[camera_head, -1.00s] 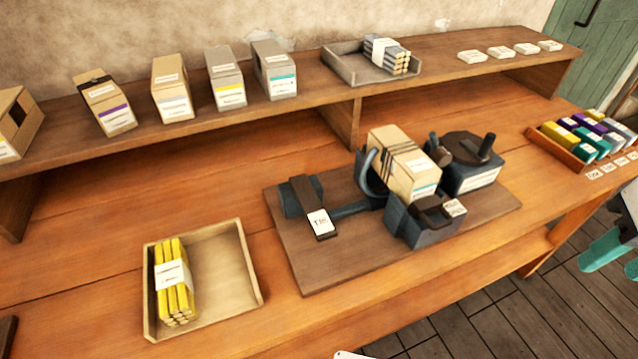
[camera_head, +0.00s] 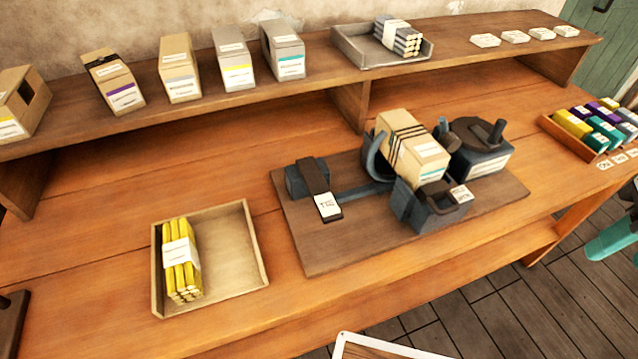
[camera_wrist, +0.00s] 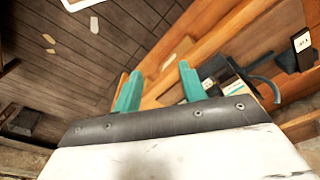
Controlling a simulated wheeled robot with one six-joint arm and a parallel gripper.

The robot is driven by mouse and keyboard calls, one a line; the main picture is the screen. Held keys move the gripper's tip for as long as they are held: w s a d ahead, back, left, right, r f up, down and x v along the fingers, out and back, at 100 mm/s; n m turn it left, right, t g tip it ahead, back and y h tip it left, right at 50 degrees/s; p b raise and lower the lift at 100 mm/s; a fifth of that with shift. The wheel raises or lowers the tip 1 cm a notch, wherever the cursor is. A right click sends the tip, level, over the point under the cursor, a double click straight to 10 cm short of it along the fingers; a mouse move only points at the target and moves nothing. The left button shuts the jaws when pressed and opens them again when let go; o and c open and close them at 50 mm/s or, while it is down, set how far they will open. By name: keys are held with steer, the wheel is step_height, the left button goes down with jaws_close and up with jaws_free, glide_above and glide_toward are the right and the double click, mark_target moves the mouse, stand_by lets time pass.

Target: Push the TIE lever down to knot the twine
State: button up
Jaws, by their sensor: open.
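The TIE lever (camera_head: 319,190) is a dark brown bar with a white "TIE" label, on a dark block at the left of the tying machine's brown baseboard (camera_head: 330,257). The lever also shows at the right of the wrist view (camera_wrist: 302,42). A tan box (camera_head: 410,145) with dark twine around it sits tilted in the machine beside a curved dark arm (camera_head: 374,160). My gripper (camera_wrist: 158,88) has two teal fingers spread apart with nothing between them. In the head view, a teal finger (camera_head: 612,240) shows at the right edge, well away from the lever.
A tray (camera_head: 232,270) with a yellow bundle (camera_head: 180,258) stands left of the baseboard. A shelf (camera_head: 215,103) behind holds several boxes and a grey tray (camera_head: 350,50). A crate (camera_head: 568,140) of coloured packs stands at the right. The table front is bare.

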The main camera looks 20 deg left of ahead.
steer(key=shift+c, duration=0.3)
steer(key=c, duration=0.6)
steer(key=shift+a, duration=0.25)
jaws_close()
steer(key=w+a+f+n, duration=0.2)
steer(key=a+n, duration=0.2)
steer(key=a, duration=0.7)
steer(key=w+a+f+n+g+h, duration=0.1)
steer(key=w+a+f+n, duration=0.2)
steer(key=a, duration=0.8)
steer(key=w+a+f+n+g, duration=0.1)
steer(key=w+a+f+n, duration=0.2)
steer(key=a+n, duration=0.3)
steer(key=shift+w+a+f+h, duration=0.1)
steer(key=shift+a+h, duration=0.1)
steer(key=shift+a, duration=1.2)
steer(key=shift+w+a+h, duration=0.1)
steer(key=shift+a+h, duration=0.1)
steer(key=shift+a, duration=1.2)
steer(key=w+a, duration=0.1)
steer(key=w+a+n, duration=0.1)
steer(key=a, duration=0.1)
steer(key=shift+r+y, duration=0.3)
steer(key=shift+r, duration=0.1)
steer(key=shift+d+f, duration=0.1)
